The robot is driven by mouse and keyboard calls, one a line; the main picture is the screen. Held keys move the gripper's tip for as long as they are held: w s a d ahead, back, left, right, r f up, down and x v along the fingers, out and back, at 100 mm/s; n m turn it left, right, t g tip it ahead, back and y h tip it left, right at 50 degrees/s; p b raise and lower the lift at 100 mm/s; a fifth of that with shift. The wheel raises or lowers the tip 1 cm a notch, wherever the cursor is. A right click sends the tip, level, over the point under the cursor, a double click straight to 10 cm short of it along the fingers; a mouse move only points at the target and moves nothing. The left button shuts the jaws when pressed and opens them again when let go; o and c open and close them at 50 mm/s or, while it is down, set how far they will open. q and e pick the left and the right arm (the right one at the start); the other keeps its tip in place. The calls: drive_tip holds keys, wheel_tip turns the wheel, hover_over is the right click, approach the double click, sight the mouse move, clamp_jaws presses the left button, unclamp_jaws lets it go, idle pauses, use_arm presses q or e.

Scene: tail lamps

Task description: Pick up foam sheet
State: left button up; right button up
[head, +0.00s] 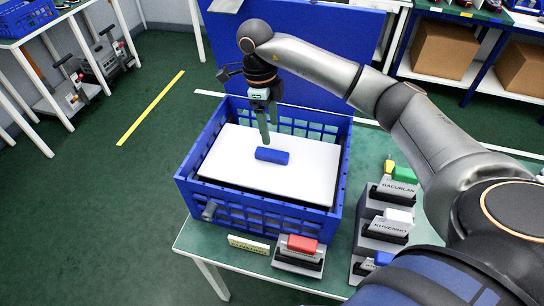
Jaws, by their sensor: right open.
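The white foam sheet (229,165) lies flat inside a blue plastic crate (262,219) with slotted walls, on the green table. A small blue block (272,155) rests on top of the sheet, near its middle. My right gripper (266,137) points down over the far part of the crate, just behind the blue block. It is open and holds nothing. Its fingers overlap the far part of the sheet in the picture; I cannot tell whether they touch it. What lies under the sheet is mostly hidden. My left gripper is not in view.
Labelled holders with a red piece (302,244), a white piece (399,215) and a green piece (404,174) stand right and front of the crate. A blue panel (305,50) rises behind it. Cardboard boxes (444,51) sit on a back shelf.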

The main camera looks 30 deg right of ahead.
sight(272, 152)
drive_tip(key=f, duration=0.2)
drive_tip(key=f+p, duration=0.1)
drive_tip(key=f, duration=0.2)
drive_tip(key=s+f, duration=0.1)
drive_tip(key=f, duration=0.1)
drive_tip(key=shift+f, duration=0.4)
drive_tip(key=shift+w, duration=0.1)
clamp_jaws()
